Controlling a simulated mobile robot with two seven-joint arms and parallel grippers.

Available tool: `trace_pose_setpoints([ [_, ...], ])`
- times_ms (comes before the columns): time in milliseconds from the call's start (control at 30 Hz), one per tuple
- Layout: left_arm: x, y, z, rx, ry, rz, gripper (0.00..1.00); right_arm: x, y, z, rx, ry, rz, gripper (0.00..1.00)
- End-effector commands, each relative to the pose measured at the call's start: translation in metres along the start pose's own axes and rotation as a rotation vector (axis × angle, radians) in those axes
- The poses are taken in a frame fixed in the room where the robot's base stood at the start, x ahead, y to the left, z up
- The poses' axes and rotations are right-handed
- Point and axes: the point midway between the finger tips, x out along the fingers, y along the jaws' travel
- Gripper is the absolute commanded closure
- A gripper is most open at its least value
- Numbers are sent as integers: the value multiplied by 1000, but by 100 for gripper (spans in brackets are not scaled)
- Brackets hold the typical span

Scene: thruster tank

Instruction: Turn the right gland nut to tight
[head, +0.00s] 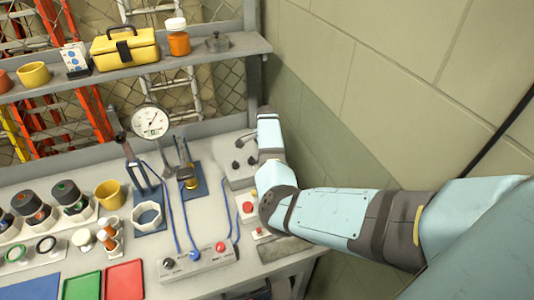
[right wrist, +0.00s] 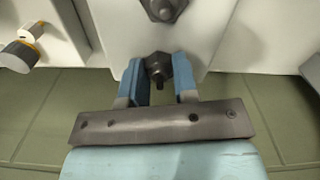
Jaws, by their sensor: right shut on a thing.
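My right gripper (right wrist: 158,82) has its two blue fingers on either side of a dark gland nut (right wrist: 182,72) and is shut on it. A dark stub sticks out of the nut between the fingers. A second dark gland nut (right wrist: 163,8) sits on the same pale housing, at the top edge of the right wrist view, clear of the fingers. In the head view the grey housing (head: 238,184) stands at the right end of the bench, beside my right wrist. The fingers are not clear there. My left gripper is not in view.
A wall (head: 340,150) rises close to the right of my arm. A control strip with a red button (head: 220,247) and blue cables lies in front.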

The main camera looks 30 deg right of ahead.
Motion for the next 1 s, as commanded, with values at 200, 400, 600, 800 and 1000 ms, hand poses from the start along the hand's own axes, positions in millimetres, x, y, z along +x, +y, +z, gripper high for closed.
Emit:
trace_pose_setpoints([
  [200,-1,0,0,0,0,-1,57,-1,0,-1,206,3,-1,96],
  [400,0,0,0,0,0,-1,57,-1,0,-1,384,3,-2,96],
  [600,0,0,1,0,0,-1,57,-1,0,-1,528,3,-2,96],
  [800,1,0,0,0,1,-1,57,-1,0,-1,627,3,-2,96],
  [1000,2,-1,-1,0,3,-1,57,-1,0,-1,678,3,-2,96],
])
